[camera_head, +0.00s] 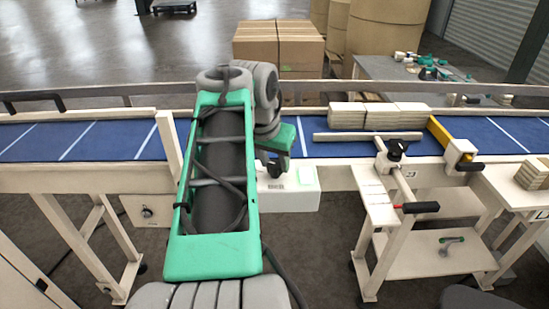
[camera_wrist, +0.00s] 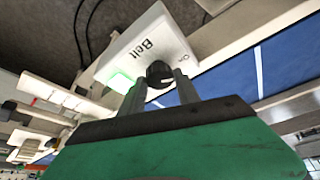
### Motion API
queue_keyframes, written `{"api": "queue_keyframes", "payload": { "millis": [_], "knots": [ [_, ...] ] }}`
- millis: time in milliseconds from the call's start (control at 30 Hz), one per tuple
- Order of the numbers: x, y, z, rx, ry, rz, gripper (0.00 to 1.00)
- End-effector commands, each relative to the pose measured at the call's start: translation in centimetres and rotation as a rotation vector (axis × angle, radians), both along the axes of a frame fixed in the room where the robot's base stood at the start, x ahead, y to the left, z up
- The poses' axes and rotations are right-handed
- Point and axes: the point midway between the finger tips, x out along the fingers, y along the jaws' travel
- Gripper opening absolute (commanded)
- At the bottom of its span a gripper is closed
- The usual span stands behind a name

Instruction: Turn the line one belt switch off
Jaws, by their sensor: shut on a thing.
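The belt switch is a white box (camera_head: 290,188) under the front edge of the blue conveyor, right of my arm in the head view. In the wrist view the box (camera_wrist: 150,40) reads "Belt", has a lit green lamp (camera_wrist: 122,80) and a black round knob (camera_wrist: 159,73). My gripper (camera_wrist: 160,82) has its two grey fingers shut on the knob, one on each side.
The blue belt (camera_head: 345,149) runs across the view with beige slabs (camera_head: 380,115) on it. A side stand with a red-and-black handle (camera_head: 417,207) is at the right. Another small knob panel (camera_head: 147,211) is at the left. Cartons (camera_head: 278,45) stand behind the rail.

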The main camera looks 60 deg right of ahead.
Motion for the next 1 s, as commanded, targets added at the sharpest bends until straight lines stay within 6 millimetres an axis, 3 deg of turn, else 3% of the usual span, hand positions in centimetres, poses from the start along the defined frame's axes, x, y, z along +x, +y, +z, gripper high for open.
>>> {"api": "queue_keyframes", "payload": {
  "millis": [1000],
  "knots": [
    [0.56, -0.22, 0.23, 0.001, 0.002, -0.893, 0.0]
  ]
}}
